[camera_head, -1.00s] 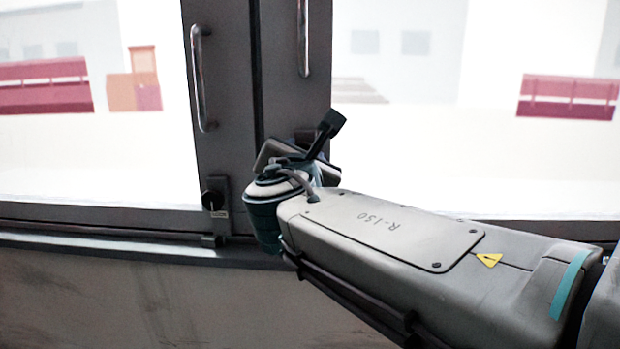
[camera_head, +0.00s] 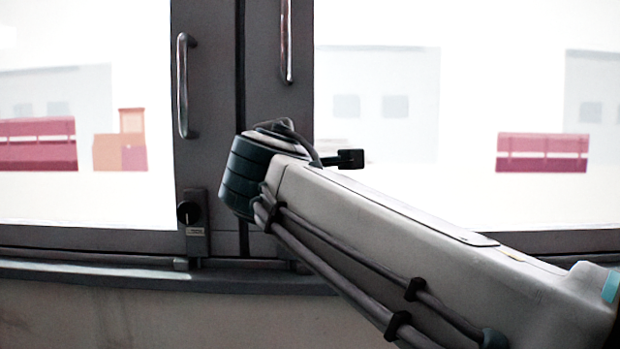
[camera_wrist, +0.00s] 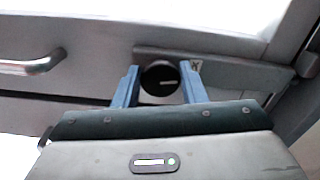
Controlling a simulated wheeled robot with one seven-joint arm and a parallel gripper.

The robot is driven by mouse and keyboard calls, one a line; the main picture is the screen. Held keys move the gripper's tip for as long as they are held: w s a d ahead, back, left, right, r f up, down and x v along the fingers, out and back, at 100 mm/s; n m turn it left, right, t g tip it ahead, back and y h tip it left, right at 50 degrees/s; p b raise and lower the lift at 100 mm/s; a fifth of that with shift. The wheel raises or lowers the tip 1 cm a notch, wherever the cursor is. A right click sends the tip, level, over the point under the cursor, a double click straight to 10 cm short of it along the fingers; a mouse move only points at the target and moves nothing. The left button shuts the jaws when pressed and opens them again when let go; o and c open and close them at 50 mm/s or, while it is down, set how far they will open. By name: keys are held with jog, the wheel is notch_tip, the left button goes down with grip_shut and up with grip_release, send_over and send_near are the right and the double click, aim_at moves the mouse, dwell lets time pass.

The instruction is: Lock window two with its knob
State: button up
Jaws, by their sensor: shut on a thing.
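In the wrist view, a round black knob (camera_wrist: 160,78) with a pale line across its face sits on a grey lock plate (camera_wrist: 225,70). My gripper (camera_wrist: 159,90) has its two blue fingers on either side of the knob and is shut on it. The pale line runs nearly level in that view. A small label beside the knob is too small to read. In the head view my arm hides the gripper and the held knob, near the right window frame. Another black knob (camera_head: 188,212) on a lock plate shows on the left window frame (camera_head: 207,160).
Two upright metal handles, left (camera_head: 184,85) and right (camera_head: 286,40), stand out from the frames. A handle (camera_wrist: 30,65) also shows in the wrist view. A sill (camera_head: 120,275) runs below the windows. Buildings and red benches show through the glass.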

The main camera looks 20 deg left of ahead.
jog(key=shift+f+m+b, duration=0.15)
jog(key=shift+m+b, duration=0.65)
jog(key=shift+m, duration=0.4)
jog(key=o, duration=0.9)
